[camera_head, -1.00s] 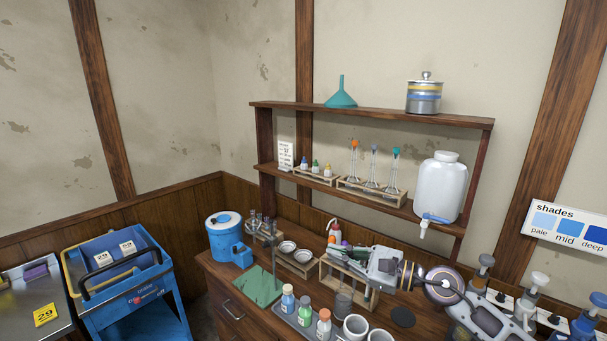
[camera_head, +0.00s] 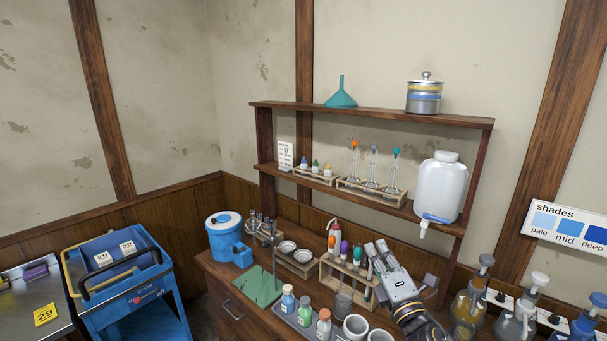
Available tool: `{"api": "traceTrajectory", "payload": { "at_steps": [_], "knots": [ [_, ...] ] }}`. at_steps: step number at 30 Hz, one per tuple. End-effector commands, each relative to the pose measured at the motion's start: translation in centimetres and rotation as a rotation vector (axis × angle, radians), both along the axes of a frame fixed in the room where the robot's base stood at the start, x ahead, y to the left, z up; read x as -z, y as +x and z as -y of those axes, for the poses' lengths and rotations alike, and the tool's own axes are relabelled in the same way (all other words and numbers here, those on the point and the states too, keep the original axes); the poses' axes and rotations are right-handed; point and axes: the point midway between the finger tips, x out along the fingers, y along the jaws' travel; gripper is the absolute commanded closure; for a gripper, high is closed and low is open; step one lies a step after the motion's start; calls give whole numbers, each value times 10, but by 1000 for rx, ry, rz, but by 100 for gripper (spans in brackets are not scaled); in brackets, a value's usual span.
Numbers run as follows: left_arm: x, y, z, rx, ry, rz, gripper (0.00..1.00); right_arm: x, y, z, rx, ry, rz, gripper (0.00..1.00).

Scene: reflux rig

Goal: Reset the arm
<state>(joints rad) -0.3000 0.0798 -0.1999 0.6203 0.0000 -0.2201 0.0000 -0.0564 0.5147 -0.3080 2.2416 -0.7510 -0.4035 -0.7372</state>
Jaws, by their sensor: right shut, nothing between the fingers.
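My right gripper (camera_head: 377,246) is shut and empty. It is above the wooden workbench, with my right forearm coming up from the bottom edge and the fingers pointing up and left. It overlaps the right end of a wooden rack (camera_head: 329,274) holding several coloured-bulb droppers (camera_head: 345,246). I cannot tell whether it touches the rack. It hides part of the bench behind it. My left gripper is not in view.
A green stand base (camera_head: 262,291), a grey tray (camera_head: 290,318) with several capped bottles and white cups (camera_head: 355,326) crowd the bench. Pump bottles (camera_head: 517,317) stand at right. A wall shelf (camera_head: 380,112) with a white dispenser (camera_head: 440,190) is above. A blue cart (camera_head: 150,323) is at left.

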Motion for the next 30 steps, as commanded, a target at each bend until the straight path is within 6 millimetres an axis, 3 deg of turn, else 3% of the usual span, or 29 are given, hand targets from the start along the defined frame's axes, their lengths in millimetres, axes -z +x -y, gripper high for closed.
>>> {"api": "traceTrajectory", "payload": {
  "at_steps": [8,14,23,30],
  "knots": [
    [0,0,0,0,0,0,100,64,-16,38,150,393,-277,100],
    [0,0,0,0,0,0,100,119,-41,57,277,659,-479,100],
    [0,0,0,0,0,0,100,199,-102,68,500,1026,-774,100],
    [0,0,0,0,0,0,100,252,-167,63,706,1272,-1002,100]
  ]
}}
